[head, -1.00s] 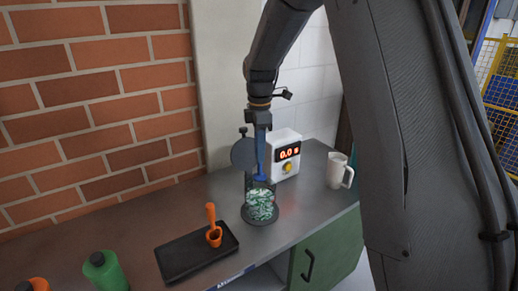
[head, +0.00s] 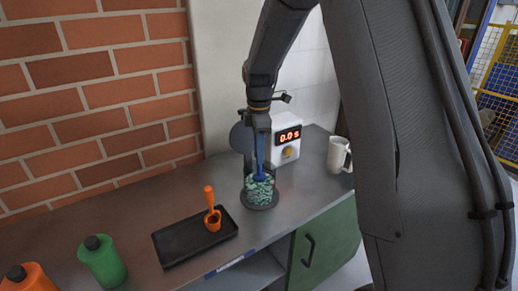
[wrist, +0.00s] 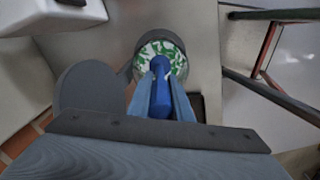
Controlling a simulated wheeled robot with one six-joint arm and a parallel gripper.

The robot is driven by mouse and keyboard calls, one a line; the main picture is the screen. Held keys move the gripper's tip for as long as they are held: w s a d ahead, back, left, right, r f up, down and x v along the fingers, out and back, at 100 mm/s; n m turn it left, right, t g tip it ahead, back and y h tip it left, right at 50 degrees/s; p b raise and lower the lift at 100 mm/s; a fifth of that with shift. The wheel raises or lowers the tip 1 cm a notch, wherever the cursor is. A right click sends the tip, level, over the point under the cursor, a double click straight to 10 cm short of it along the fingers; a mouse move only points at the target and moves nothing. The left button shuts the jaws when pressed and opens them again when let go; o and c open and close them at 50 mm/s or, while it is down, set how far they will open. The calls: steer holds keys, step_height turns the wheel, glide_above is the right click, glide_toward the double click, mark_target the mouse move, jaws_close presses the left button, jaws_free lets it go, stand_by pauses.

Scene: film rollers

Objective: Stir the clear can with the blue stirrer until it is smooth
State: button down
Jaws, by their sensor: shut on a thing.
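The clear can (head: 259,192) stands on a round dark base on the counter, and its contents are streaked green and white. The streaks also show in the wrist view (wrist: 172,48). My gripper (head: 259,150) is above the can, shut on the blue stirrer (wrist: 160,75). The stirrer (head: 260,174) points down, with its lower end at or in the can's mouth; how deep it sits is hidden.
A black tray (head: 170,243) with an orange scoop (head: 212,222) lies left. Green (head: 103,262) and orange (head: 27,278) bottles stand front left.

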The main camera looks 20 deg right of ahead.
steer(key=shift+f+b, duration=0.8)
steer(key=shift+f, duration=1.65)
